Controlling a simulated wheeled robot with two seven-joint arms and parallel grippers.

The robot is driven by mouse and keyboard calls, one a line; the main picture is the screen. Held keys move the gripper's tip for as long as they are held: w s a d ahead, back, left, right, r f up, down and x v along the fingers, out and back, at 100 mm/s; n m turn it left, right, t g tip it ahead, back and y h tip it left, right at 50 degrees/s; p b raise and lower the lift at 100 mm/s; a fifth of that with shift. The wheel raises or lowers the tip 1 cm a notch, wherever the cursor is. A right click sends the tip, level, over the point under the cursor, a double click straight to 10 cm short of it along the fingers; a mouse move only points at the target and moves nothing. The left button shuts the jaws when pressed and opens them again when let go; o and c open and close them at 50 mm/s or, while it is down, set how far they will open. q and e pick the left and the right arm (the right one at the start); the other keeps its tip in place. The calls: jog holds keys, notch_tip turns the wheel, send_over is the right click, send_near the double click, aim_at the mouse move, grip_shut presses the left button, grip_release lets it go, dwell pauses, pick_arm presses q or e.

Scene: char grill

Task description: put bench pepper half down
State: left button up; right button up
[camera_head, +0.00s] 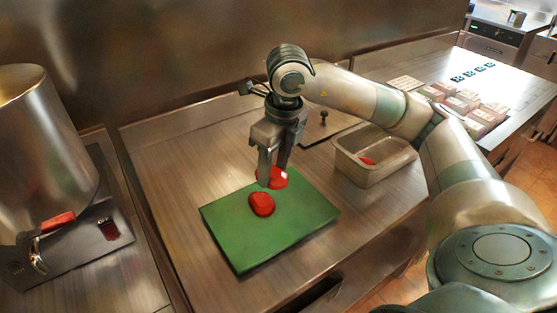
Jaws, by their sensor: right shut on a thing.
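A green board (300,227) lies on the steel bench. One red pepper half (261,205) rests on the board toward its left side. My right gripper (271,180) points down above the board's far edge and is shut on a second red pepper half (277,179), just behind the first. I cannot tell whether the held half touches the board. My left gripper is not in view.
A steel pan (376,160) with something red inside stands right of the board. A large metal pot (40,150) stands at the left, with tongs (38,258) near it. Several small boxes (462,102) sit at the back right. Bare bench surrounds the board.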

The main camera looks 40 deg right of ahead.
jog(key=n, duration=0.2)
jog(key=a+n, duration=0.1)
jog(key=a+n+p, duration=0.1)
jog(key=n, duration=0.1)
jog(key=shift+s+a+n+g+y, duration=0.15)
jog(key=shift+n+g+y, duration=0.15)
jog(key=shift+y, duration=0.1)
pick_arm(q)
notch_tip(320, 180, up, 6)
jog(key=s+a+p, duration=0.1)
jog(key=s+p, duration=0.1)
jog(key=p, duration=0.3)
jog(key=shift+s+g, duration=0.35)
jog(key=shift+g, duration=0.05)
pick_arm(e)
jog(key=s+a+n+g, duration=0.1)
jog(key=a+n, duration=0.2)
jog(key=n, duration=0.6)
jog(key=s+a+n+g, duration=0.1)
jog(key=a+n, duration=0.2)
jog(key=n, duration=0.6)
jog(key=s+a+n+g+h, duration=0.1)
jog(key=a+n, duration=0.3)
jog(key=n, duration=0.5)
jog(key=shift+s+f, duration=0.3)
jog(key=shift+f, duration=0.1)
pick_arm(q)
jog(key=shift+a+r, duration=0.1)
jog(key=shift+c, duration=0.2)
